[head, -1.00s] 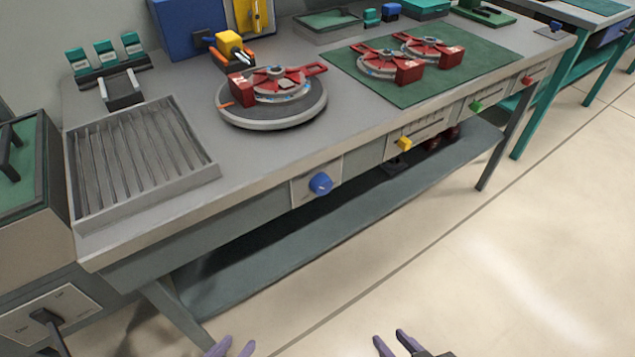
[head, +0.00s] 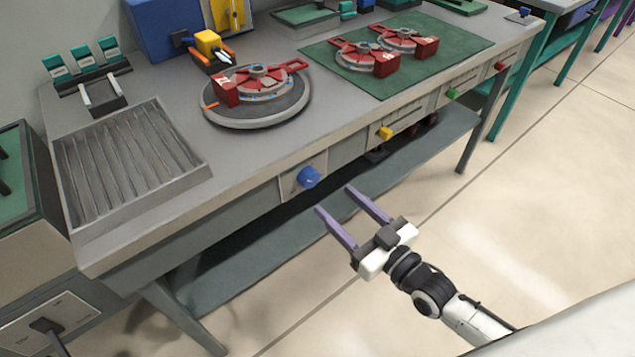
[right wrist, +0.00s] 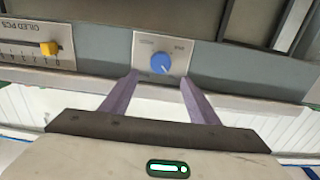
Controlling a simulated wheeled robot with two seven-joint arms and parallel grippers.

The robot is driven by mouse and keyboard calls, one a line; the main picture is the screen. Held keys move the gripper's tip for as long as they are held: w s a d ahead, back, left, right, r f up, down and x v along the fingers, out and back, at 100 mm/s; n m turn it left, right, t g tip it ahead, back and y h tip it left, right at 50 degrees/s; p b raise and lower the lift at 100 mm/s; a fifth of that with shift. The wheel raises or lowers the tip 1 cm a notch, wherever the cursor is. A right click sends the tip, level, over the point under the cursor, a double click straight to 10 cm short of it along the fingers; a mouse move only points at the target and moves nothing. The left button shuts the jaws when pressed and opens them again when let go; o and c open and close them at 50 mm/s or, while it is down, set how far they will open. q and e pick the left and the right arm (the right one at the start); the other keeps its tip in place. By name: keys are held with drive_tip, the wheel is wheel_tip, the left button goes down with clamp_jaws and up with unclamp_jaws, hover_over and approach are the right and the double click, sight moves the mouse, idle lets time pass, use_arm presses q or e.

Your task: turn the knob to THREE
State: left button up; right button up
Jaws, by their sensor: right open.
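The blue knob (head: 308,177) sits on a pale plate (head: 290,187) on the front of the workbench. In the right wrist view the knob (right wrist: 160,64) shows a white pointer line toward its lower right, and the marks around it are too small to read. My right gripper (head: 335,198) is open and empty, its purple fingers pointing at the knob from a short distance, not touching it. In the right wrist view the fingers (right wrist: 159,82) stand on either side below the knob. My left gripper is not in view.
A yellow slider (head: 385,133), a green knob (head: 453,94) and a red knob (head: 499,66) sit further right along the bench front. A round turntable (head: 255,118) with a red fixture and a ribbed tray (head: 190,176) are on top. The floor before the bench is clear.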

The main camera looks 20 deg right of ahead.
sight(313, 180)
drive_tip(key=x, duration=0.6)
drive_tip(key=shift+w, duration=0.15)
drive_tip(key=shift+w+a, duration=0.3)
drive_tip(key=shift+w, duration=0.35)
drive_tip(key=c, duration=1)
drive_tip(key=shift+c, duration=0.2)
